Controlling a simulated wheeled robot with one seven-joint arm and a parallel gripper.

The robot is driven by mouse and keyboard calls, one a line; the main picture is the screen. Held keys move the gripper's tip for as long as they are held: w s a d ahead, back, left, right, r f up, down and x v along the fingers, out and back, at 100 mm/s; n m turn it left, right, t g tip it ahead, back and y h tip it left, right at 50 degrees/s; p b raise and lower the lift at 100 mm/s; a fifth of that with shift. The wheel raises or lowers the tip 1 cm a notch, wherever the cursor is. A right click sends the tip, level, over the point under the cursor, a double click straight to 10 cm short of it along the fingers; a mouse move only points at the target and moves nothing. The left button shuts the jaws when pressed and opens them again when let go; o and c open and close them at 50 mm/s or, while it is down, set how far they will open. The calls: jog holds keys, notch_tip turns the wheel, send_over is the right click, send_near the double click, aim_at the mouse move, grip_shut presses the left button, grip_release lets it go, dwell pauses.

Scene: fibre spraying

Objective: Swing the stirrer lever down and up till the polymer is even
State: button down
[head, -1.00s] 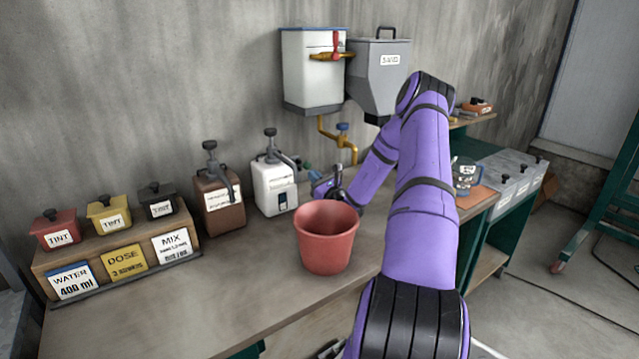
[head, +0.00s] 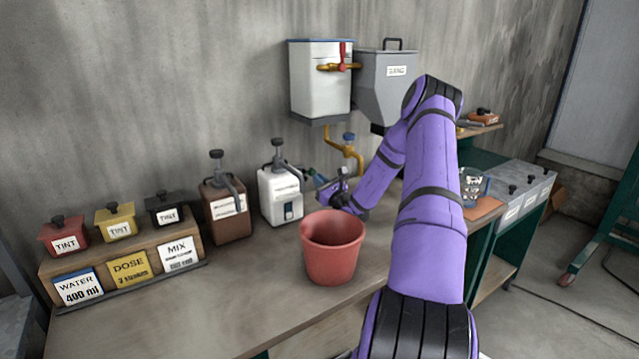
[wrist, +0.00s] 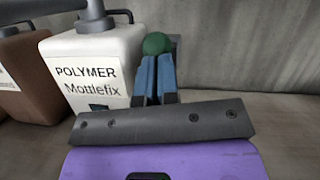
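The white polymer container (head: 280,195), with a black-capped pump on top, stands on the bench by the wall. Its label reads POLYMER Mottlefix in the wrist view (wrist: 95,75). The stirrer lever's round green knob (wrist: 157,43) shows at the container's right side. My gripper (wrist: 157,62) has its two blue fingers nearly together, pointing at the knob, with the tips right at it. I cannot tell whether they touch it. In the head view my gripper (head: 318,178) is right of the container, behind the red bucket. The polymer inside is hidden.
The red bucket (head: 333,250) stands in front of my gripper. A brown pump container (head: 228,212) stands left of the polymer. A white tank (head: 320,80) and grey sand hopper (head: 385,85) hang above. The bench front-left (head: 200,320) is clear.

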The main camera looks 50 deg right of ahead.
jog(key=v, duration=1.1)
jog(key=shift+w, duration=0.2)
